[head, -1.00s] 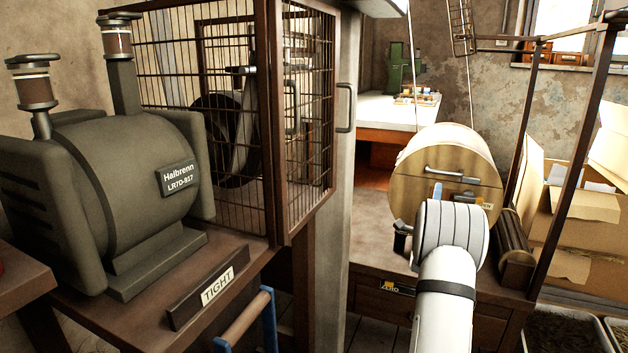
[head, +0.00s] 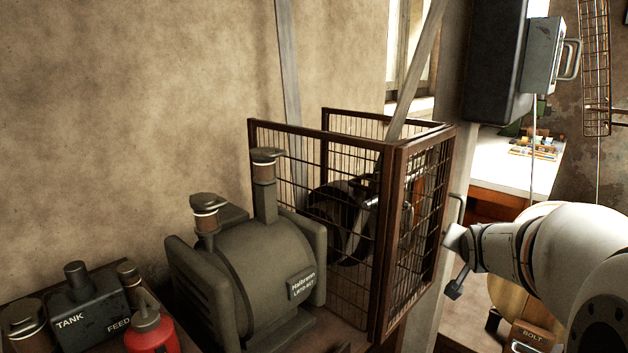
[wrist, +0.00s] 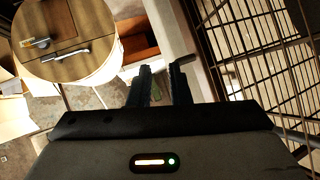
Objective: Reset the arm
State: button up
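My gripper (wrist: 161,82) shows two dark fingers in the wrist view, slightly apart with nothing between them. In the head view my white arm enters from the right, and its end with a dark finger (head: 457,284) is near the right side of the mesh cage (head: 388,240). A thin bar handle (head: 458,212) shows just beside the arm's end; I cannot tell whether they touch. In the wrist view the cage mesh (wrist: 250,65) is to the right of the fingers. A round wooden drum (wrist: 70,35) is at upper left.
A grey-green motor (head: 250,275) labelled Halbrenn stands left of the cage. A TANK unit (head: 85,305) and a red can (head: 150,332) are at lower left. A dark box (head: 495,65) hangs upper right. A white-topped table (head: 512,165) is behind.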

jog(key=s+a+r+n+g+y+p, duration=0.2)
jog(key=s+a+p, duration=0.5)
jog(key=s, duration=0.5)
jog(key=s+a+r+n+g+y+p, duration=0.1)
jog(key=s+a+r+n+g+p, duration=0.3)
jog(key=s+a, duration=0.6)
jog(key=s+n+g+p, duration=0.1)
jog(key=s+g+p, duration=0.1)
jog(key=s+p, duration=0.1)
jog(key=shift+r+n+g+y+p, duration=0.2)
jog(key=shift+n+g+y+p, duration=0.1)
jog(key=shift+y, duration=0.1)
